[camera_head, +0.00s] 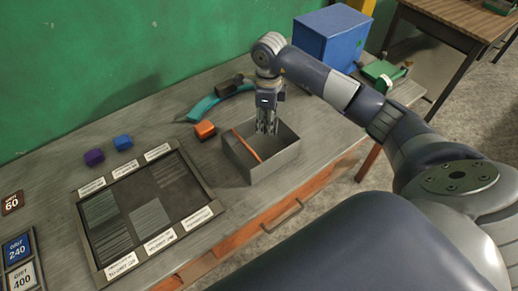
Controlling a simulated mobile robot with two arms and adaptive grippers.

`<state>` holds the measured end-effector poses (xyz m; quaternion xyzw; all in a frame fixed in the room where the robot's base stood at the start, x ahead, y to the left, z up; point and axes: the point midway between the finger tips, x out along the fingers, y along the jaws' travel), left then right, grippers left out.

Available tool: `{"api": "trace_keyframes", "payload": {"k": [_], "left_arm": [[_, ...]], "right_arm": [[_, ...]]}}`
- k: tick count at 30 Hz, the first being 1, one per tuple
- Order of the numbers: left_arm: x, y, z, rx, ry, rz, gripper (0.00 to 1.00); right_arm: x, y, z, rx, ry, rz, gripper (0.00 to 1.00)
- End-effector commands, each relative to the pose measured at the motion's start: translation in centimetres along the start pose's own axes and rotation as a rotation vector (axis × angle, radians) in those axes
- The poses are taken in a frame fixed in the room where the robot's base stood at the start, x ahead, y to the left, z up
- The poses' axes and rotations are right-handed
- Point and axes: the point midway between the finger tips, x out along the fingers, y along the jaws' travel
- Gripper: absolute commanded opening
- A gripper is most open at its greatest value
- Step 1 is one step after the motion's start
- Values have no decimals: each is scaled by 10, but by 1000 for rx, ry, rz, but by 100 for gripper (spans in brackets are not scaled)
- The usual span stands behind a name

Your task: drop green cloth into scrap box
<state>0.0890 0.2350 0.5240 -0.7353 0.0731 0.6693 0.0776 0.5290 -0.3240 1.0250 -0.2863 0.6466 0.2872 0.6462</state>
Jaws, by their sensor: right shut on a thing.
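My right gripper (266,127) points down at the back part of an open grey box (278,163), which I take for the scrap box. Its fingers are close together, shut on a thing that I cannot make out. An orange strip (246,145) lies across the inside of the box. I cannot pick out a green cloth for certain; the box walls and the gripper hide part of the inside. My left gripper is not in view.
An orange block (205,130) sits left of the box. Purple (94,157) and blue (123,142) blocks lie behind a labelled tray (84,225). The bench's front edge is close to the box.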

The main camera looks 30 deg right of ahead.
Motion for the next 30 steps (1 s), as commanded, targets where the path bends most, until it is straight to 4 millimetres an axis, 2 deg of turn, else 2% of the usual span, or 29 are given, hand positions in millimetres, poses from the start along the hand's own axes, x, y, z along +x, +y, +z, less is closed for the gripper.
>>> {"api": "trace_keyframes", "payload": {"k": [1,9,13,20,21,24,30], "left_arm": [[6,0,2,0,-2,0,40],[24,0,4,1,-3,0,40],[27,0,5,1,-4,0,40],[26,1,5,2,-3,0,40],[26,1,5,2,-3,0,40],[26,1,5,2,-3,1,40],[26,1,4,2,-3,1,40]], "right_arm": [[9,0,0,-1,1,1,14],[40,0,0,-2,0,0,14],[47,0,0,-3,0,0,14],[47,0,0,-4,0,-1,14],[47,0,0,-4,0,-1,40],[46,0,0,-4,0,-1,61],[46,0,0,-4,0,-1,61]]}}
